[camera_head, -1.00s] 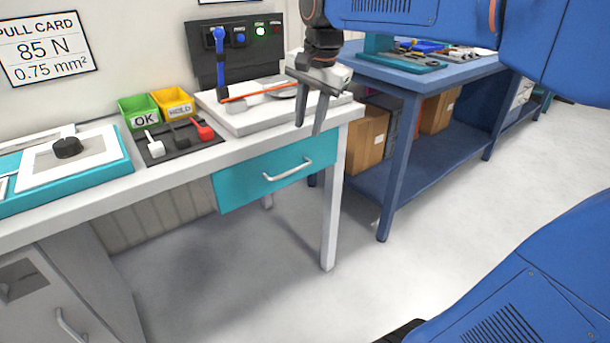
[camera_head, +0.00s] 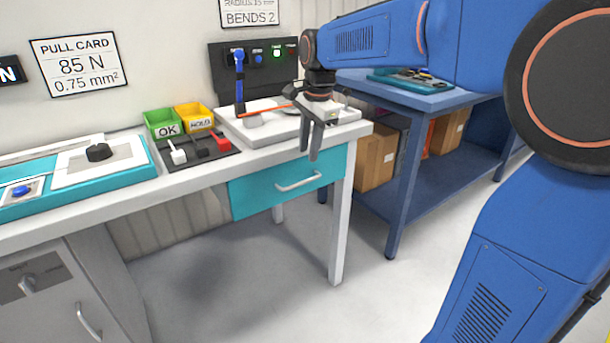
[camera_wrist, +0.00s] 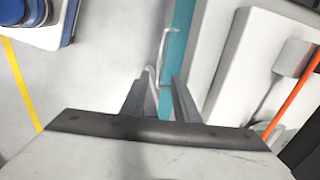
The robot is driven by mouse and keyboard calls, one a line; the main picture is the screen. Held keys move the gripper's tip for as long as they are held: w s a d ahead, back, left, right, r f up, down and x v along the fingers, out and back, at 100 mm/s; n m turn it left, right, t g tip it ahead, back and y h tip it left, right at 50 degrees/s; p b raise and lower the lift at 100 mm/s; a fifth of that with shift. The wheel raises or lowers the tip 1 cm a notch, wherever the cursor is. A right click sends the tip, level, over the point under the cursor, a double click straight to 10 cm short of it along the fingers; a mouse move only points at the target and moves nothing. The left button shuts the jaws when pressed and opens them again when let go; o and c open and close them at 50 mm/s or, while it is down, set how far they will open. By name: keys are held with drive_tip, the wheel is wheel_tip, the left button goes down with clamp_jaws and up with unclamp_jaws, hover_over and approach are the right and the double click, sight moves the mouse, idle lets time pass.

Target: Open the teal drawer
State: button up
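The teal drawer (camera_head: 265,194) hangs under the right part of the white workbench and looks shut. Its pale bar handle (camera_head: 298,181) runs across the front. My gripper (camera_head: 310,150) points down above the handle, near the bench's front edge, apart from the handle. In the wrist view the two fingers (camera_wrist: 160,95) are spread with an empty gap between them. There the drawer front (camera_wrist: 181,38) is a narrow teal strip beyond the fingers, with the handle (camera_wrist: 164,48) standing out to its left.
The white bench top (camera_head: 205,178) carries a dark tray with small levers, a green bin (camera_head: 163,124), a yellow bin (camera_head: 194,117) and a pale fixture. A blue table (camera_head: 420,97) stands to the right. The floor before the drawer is clear.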

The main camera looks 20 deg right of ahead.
sight(305, 183)
drive_tip(key=f, duration=0.3)
drive_tip(key=w+f, duration=0.1)
drive_tip(key=f, duration=0.5)
drive_tip(key=shift+w+a+f, duration=0.3)
drive_tip(key=shift+w+f, duration=0.05)
drive_tip(key=shift+w, duration=0.05)
clamp_jaws()
